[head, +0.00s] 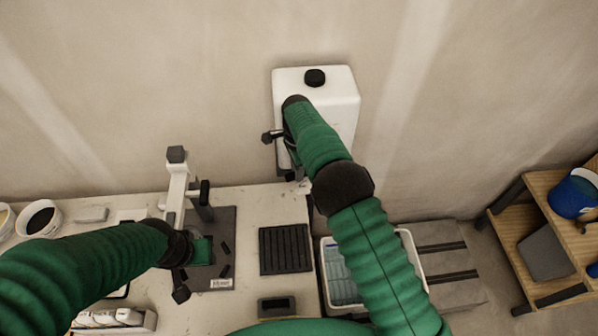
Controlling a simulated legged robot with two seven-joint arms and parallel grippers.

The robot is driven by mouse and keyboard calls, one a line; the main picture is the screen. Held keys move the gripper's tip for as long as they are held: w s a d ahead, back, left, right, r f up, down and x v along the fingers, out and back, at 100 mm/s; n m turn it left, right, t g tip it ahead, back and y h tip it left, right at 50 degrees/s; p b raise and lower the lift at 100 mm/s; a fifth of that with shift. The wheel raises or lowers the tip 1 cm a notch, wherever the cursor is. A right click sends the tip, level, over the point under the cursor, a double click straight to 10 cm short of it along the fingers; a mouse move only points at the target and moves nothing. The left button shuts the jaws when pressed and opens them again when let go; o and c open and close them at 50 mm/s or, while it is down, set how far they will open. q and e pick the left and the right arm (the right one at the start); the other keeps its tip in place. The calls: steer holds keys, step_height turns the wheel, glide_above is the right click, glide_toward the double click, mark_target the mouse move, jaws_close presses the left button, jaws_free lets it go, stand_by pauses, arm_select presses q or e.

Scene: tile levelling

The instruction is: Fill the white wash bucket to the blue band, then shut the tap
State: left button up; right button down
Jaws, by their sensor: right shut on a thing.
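The white water tank (345,90) with a black cap stands against the wall at upper middle. My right arm reaches across its front, and my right gripper (290,162) is shut at the tank's lower left, where the tap is. The gripper and arm mostly hide the tap, so the lever's angle cannot be told. The white wash bucket (412,252) is below the tank, partly behind my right arm. Pale blue water shows inside its left part; the blue band cannot be made out. My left gripper (205,258) is over the bench's dark mat, its jaws unclear.
The pale bench (262,200) holds a white stand (176,190), a dark ribbed pad (285,249) and a small dark box (276,306). Small tubs (40,218) are at far left. A wooden shelf (545,190) with a blue bucket (572,195) stands at right.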

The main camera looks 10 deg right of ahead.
steer(key=shift+w+a+r, duration=0.1)
steer(key=shift+w+r, duration=0.15)
steer(key=c, duration=1.5)
jaws_free()
steer(key=shift+o, duration=1.1)
steer(key=shift+s+a+f, duration=0.1)
steer(key=shift+f, duration=0.05)
step_height(320, 180, up, 8)
steer(key=b, duration=0.2)
steer(key=shift+b, duration=0.3)
step_height(320, 180, up, 9)
steer(key=p, duration=0.2)
steer(key=shift+f, duration=0.1)
